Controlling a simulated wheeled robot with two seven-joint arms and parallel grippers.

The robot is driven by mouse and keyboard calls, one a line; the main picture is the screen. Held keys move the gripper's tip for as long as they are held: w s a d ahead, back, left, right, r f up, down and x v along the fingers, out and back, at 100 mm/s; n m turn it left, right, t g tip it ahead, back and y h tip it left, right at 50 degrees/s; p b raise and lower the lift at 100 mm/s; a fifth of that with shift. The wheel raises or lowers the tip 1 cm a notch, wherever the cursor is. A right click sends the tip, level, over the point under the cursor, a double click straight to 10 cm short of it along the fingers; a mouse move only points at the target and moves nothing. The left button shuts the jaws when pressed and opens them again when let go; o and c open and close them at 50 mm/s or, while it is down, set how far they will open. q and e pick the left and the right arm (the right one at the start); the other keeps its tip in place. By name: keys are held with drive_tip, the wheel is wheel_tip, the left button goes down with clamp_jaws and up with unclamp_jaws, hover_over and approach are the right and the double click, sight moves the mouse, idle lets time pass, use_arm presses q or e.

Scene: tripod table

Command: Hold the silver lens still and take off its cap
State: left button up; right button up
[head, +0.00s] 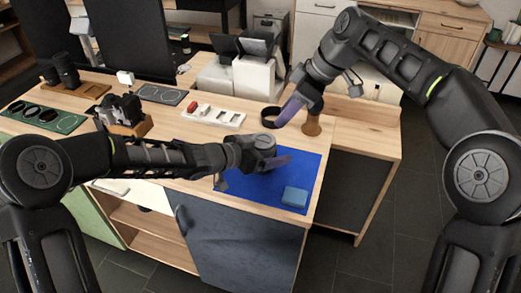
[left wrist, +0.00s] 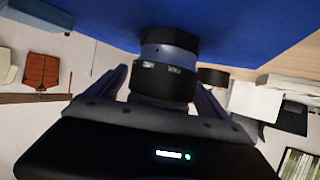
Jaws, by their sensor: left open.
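The lens (left wrist: 168,52) is a short cylinder with a silver-blue band between dark parts, seen against the blue mat (head: 237,188) in the left wrist view. White marks show on its dark ring. My left gripper (left wrist: 162,78) is open, with one finger on each side of the lens; contact is not clear. In the head view, my left gripper (head: 281,162) is low over the mat and the lens cannot be made out. Which dark part is the cap is unclear. My right gripper (head: 288,112) hangs above the table's back right part; its finger gap is not readable.
A dark round ring-like thing (head: 270,117) stands beside my right gripper, and a brown wooden piece (head: 312,126) is just right of it. A light-blue folded cloth or block (head: 295,197) lies on the mat's front right. A white tray (head: 214,116) stands behind the mat.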

use_arm(q)
drive_tip(key=shift+w+d+f, duration=0.15)
drive_tip(key=shift+d, duration=0.05)
drive_tip(key=shift+c, duration=0.5)
drive_tip(key=c, duration=1.7)
drive_tip(key=o, duration=1.8)
drive_tip(key=shift+a, duration=0.1)
